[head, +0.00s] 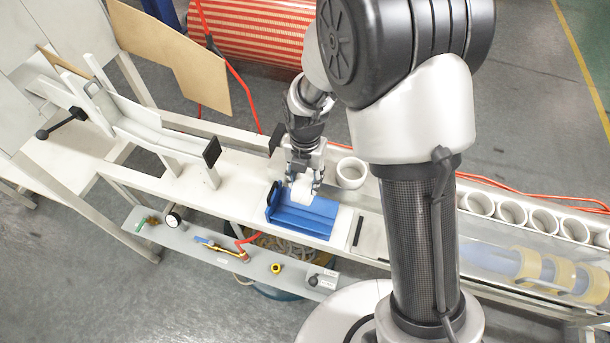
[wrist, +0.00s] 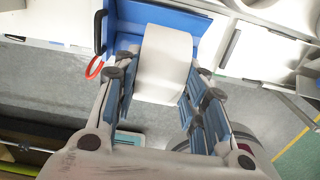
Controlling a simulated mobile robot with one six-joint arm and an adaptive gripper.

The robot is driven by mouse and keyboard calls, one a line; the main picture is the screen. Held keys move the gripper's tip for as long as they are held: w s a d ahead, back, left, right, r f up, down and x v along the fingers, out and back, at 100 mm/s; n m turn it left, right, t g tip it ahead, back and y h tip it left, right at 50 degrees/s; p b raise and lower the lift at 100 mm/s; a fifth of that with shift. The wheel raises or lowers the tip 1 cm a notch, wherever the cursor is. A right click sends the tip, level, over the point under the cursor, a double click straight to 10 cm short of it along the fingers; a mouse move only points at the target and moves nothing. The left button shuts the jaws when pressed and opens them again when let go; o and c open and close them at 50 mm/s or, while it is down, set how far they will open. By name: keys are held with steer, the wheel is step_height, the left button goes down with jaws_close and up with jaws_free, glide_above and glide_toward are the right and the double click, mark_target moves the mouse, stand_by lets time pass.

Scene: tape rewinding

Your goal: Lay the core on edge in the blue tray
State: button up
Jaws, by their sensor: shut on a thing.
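The blue tray (head: 306,222) sits on the white bench, with a raised wall at its left end. My gripper (head: 303,182) is over the tray, pointing down, shut on a white core (head: 302,193). In the wrist view the core (wrist: 166,58) lies between the two fingers with its curved side facing the camera. Part of the blue tray (wrist: 122,22) shows behind it. I cannot tell whether the core touches the tray floor.
Another white core (head: 351,173) stands on the bench just right of my gripper. Several more cores (head: 512,212) stand in a row farther right. A grey shelf (head: 225,255) with small tools runs along the front. A black-ended post (head: 211,155) stands left of the tray.

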step_height(320, 180, down, 11)
steer(key=b, duration=0.8)
steer(key=shift+f, duration=0.15)
steer(key=o, duration=0.9)
step_height(320, 180, up, 12)
stand_by(0.5)
stand_by(0.5)
